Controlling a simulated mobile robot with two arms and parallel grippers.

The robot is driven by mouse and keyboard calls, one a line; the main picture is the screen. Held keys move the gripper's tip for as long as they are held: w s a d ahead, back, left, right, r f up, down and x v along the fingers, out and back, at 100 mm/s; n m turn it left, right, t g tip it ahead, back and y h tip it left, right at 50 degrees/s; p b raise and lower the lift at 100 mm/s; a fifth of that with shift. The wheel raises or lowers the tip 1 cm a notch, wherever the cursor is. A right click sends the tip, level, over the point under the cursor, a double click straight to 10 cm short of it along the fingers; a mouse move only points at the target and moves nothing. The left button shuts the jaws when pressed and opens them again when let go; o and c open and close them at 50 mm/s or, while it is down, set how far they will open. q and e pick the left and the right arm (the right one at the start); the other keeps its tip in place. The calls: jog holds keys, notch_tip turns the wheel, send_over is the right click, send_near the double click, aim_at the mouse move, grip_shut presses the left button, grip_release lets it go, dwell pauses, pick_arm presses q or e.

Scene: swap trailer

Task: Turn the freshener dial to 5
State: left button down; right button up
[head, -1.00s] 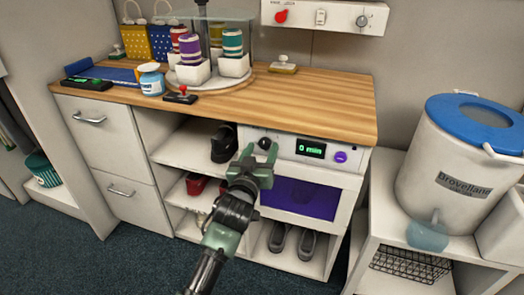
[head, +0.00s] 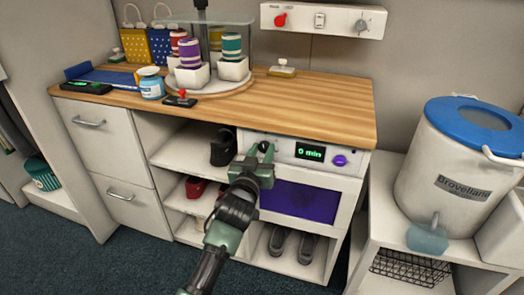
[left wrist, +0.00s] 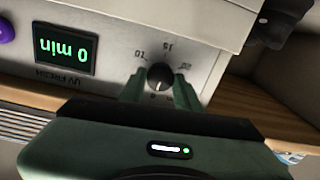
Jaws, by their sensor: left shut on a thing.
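The freshener (head: 350,176) is a white unit under the wooden counter, with a purple window. Its green display (head: 309,152) reads "0 min", and it shows upside down in the left wrist view (left wrist: 66,50). The small black dial (left wrist: 159,76) has numbers around it; 10 and 15 are legible, and the left finger covers part of the scale. I cannot tell exactly where its pointer stands. My left gripper (head: 259,155) is at the panel, its two fingers on either side of the dial and shut on it (left wrist: 160,90). My right gripper is not in view.
A purple button (head: 339,160) sits right of the display. Shoes (head: 223,146) stand on the open shelves beside the freshener. The wooden counter (head: 320,100) overhangs the panel closely. A white bucket with a blue lid (head: 450,150) stands at the right.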

pick_arm(q)
jog(key=m+p, duration=0.2)
jog(key=m, duration=0.3)
jog(key=shift+m, duration=0.3)
jog(key=m, duration=0.2)
jog(key=shift+f+m+p, duration=0.1)
jog(key=shift+m+p, duration=0.2)
jog(key=shift+p, duration=0.05)
jog(key=shift+m+h, duration=0.3)
jog(key=shift+m, duration=1.4)
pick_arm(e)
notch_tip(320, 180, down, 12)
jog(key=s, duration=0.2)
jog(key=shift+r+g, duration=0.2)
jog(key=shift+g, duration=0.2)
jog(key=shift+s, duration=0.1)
pick_arm(q)
jog(key=c, duration=1)
grip_release()
